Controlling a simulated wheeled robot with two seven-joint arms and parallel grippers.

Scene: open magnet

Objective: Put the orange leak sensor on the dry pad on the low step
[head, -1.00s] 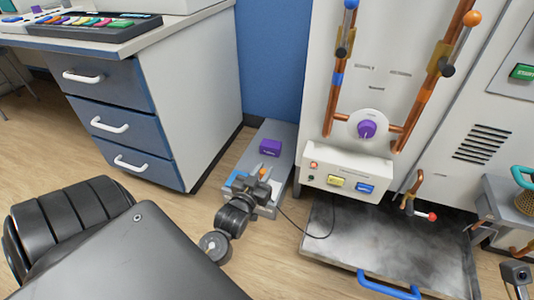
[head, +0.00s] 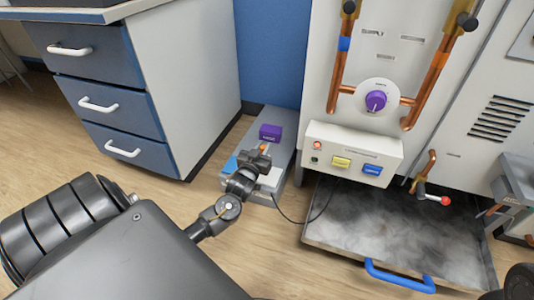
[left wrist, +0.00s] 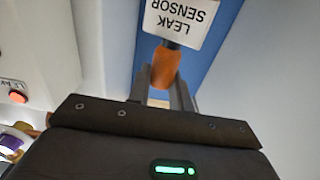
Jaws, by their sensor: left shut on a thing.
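The orange leak sensor (left wrist: 163,70) is between the two fingers of my left gripper (left wrist: 162,92) in the left wrist view. A white tag reading LEAK SENSOR appears upside down above it. In the head view only a small orange spot of the sensor (head: 262,149) shows. My left gripper (head: 257,160) is shut on it over the front of the grey low step (head: 284,150). A blue patch (head: 231,165) shows on the step left of the gripper; I cannot tell whether it is the dry pad. The gripper hides part of the step.
A purple block (head: 270,132) sits on the step behind the gripper. The drawer cabinet (head: 190,90) stands left. A machine with a control box (head: 350,152) stands right, above a wet, steaming tray (head: 400,230). A dark cable (head: 300,220) runs beside the step.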

